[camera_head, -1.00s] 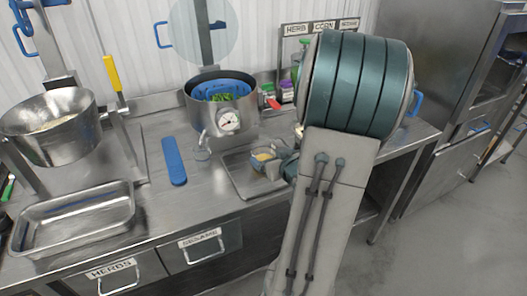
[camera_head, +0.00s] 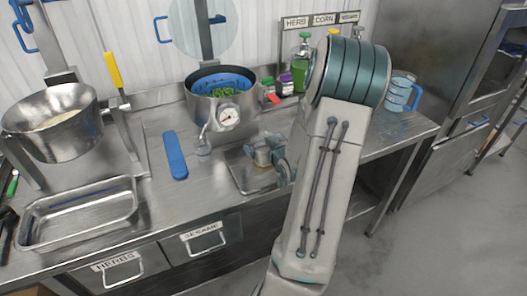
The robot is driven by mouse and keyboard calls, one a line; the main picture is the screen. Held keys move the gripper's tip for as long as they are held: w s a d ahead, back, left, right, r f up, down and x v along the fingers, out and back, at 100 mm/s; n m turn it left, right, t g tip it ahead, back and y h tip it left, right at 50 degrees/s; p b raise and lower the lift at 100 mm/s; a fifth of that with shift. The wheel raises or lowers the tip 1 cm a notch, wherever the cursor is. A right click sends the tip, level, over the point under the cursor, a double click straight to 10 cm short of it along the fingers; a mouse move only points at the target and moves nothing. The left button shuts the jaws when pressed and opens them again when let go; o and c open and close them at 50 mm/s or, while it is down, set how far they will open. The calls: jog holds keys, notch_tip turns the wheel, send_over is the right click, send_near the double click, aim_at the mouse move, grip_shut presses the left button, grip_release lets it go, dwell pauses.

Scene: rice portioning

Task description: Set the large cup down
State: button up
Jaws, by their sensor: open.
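A small metallic, cup-like shape (camera_head: 262,152) is at the shallow tray (camera_head: 243,175) on the counter, right of the pot with the gauge. I take it for the large cup, but it is small and partly covered. My gripper (camera_head: 276,158) is right beside it, low over the tray, and is open. The arm hides part of the tray, and I cannot tell whether the fingers touch the cup.
A pot with a blue basket (camera_head: 222,84) stands behind the tray. A blue strip (camera_head: 175,155) and an empty steel pan (camera_head: 78,214) lie left. Bottles (camera_head: 301,62) stand at the back. A jug with a blue handle (camera_head: 400,93) is right of my arm.

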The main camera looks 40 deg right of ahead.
jog(key=c, duration=1.2)
jog(key=shift+r, duration=0.2)
